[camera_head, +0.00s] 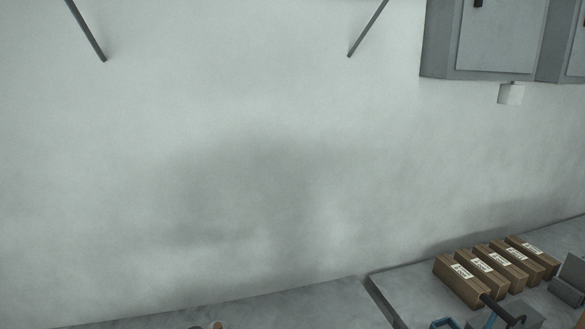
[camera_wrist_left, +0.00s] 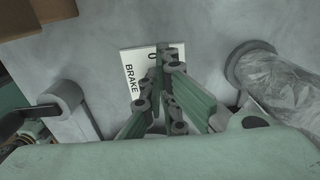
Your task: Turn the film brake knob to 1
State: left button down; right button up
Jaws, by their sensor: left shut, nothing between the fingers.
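In the left wrist view a white label (camera_wrist_left: 131,62) lettered "BRAKE", with a "0" near its top edge, sits on a grey surface. My left gripper (camera_wrist_left: 168,52) is shut and empty, its fingertips in front of the label's right part. The brake knob cannot be made out; the fingers cover that area. The head view shows neither the label nor any gripper. My right gripper is in neither view.
In the left wrist view a clear-wrapped roll (camera_wrist_left: 272,80) lies right of the fingers and a grey block with a dark handle (camera_wrist_left: 68,110) stands left. The head view shows a wall (camera_head: 230,150), brown boxes (camera_head: 462,284) and a grey cabinet (camera_head: 500,35).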

pick_arm(q)
notch_tip(320, 180, up, 3)
jog(key=shift+f+p, duration=0.2)
jog(key=shift+p, duration=0.7)
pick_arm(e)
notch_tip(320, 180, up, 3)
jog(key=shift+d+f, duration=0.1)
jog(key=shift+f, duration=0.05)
pick_arm(q)
jog(key=f+b, duration=0.1)
jog(key=b, duration=0.3)
jog(key=s+f+b, duration=0.1)
jog(key=b, duration=0.3)
jog(key=f+b, duration=0.2)
jog(key=b, duration=0.2)
jog(key=shift+s+d+b, duration=0.25)
jog(key=shift+d+b, duration=0.05)
jog(key=shift+f, duration=0.95)
jog(key=shift+s, duration=0.2)
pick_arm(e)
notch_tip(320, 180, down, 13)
